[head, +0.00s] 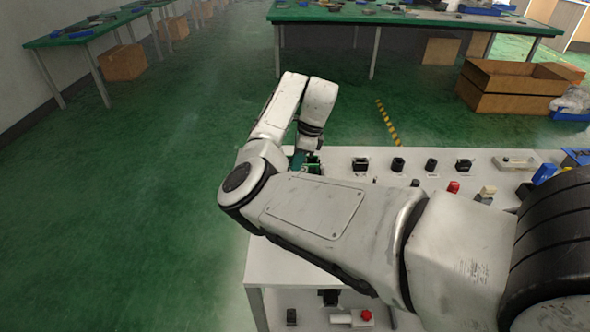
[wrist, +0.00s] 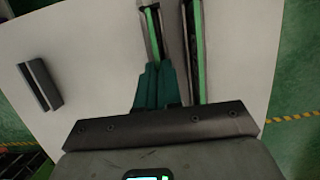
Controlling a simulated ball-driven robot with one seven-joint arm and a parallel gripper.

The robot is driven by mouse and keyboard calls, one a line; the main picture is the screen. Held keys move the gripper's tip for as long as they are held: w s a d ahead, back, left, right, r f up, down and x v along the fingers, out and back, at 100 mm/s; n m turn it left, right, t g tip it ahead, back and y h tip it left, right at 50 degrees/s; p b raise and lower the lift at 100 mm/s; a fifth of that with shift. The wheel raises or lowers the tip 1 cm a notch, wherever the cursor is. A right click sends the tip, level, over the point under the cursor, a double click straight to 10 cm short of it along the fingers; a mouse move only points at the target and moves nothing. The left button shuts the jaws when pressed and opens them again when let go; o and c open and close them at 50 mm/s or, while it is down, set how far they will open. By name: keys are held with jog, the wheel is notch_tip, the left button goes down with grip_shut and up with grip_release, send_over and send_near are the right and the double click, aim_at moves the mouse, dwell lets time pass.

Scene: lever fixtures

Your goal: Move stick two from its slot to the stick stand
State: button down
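In the wrist view, a thin green stick (wrist: 153,28) lies in a dark slot straight ahead of my gripper (wrist: 158,66). Its teal fingers are close together at the stick's near end and look shut on it; the exact contact is hard to see. A second green stick (wrist: 198,45) lies in a longer dark slot just to the right. No label tells which is stick two. A dark grooved block (wrist: 40,85) stands apart at the left; I cannot tell if it is the stand. In the head view, my gripper is low over the table's left end, partly hidden by my arm.
The white table (head: 258,262) carries several dark fixtures (head: 398,164), a red knob (head: 453,187) and a blue bin (head: 577,157) to the right. My forearm hides the table's middle. The wrist view shows bare white surface between the grooved block and the slots.

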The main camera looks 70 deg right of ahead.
jog(key=shift+r+p, duration=0.65)
jog(key=shift+p, duration=0.15)
dwell(0.9)
jog(key=shift+r+p, duration=1.95)
